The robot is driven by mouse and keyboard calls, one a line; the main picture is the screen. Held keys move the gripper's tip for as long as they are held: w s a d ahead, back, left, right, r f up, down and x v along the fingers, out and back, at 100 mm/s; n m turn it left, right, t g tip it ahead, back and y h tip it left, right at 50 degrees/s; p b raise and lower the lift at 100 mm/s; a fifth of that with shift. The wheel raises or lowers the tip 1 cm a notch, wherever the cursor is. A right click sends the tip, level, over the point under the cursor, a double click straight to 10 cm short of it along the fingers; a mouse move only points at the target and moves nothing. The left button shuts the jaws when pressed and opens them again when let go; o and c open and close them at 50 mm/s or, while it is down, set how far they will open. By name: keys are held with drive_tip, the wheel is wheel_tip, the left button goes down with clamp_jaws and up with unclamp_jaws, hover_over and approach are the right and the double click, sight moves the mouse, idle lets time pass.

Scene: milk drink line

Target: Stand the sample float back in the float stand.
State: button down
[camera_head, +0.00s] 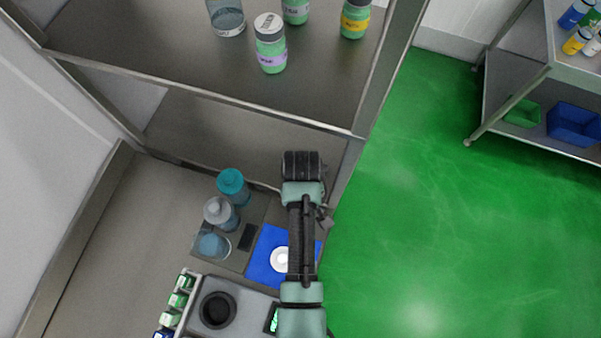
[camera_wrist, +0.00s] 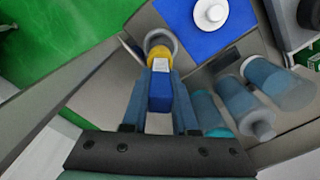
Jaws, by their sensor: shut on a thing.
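In the wrist view my gripper (camera_wrist: 162,92) is shut on a blue piece with a white label and a yellow end, which I take to be the sample float (camera_wrist: 160,98). A round grey ring (camera_wrist: 172,38) shows just beyond the yellow end and may be the float stand. I cannot tell whether the yellow end is inside the ring or only in front of it. In the head view my arm hides the gripper, the float and the ring.
A blue mat with a white disc (camera_head: 281,259) lies beside my arm. Several teal and clear bottles (camera_head: 221,213) stand to its left. A grey device with a black round well (camera_head: 218,310) is in front. A shelf with bottles (camera_head: 270,45) rises behind. Green floor lies open to the right.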

drive_tip(key=shift+s+d+f+b, duration=0.1)
drive_tip(key=shift+f+b, duration=0.55)
drive_tip(key=shift+f, duration=0.15)
wheel_tip(320, 180, down, 4)
drive_tip(key=b, duration=0.4)
drive_tip(key=shift+r+p, duration=0.1)
drive_tip(key=shift+p, duration=0.4)
idle(0.3)
drive_tip(key=shift+f+b, duration=0.5)
drive_tip(key=shift+f, duration=0.2)
idle(0.3)
drive_tip(key=c, duration=1)
unclamp_jaws()
wheel_tip(320, 180, up, 8)
drive_tip(key=p, duration=0.8)
drive_tip(key=shift+r, duration=1.55)
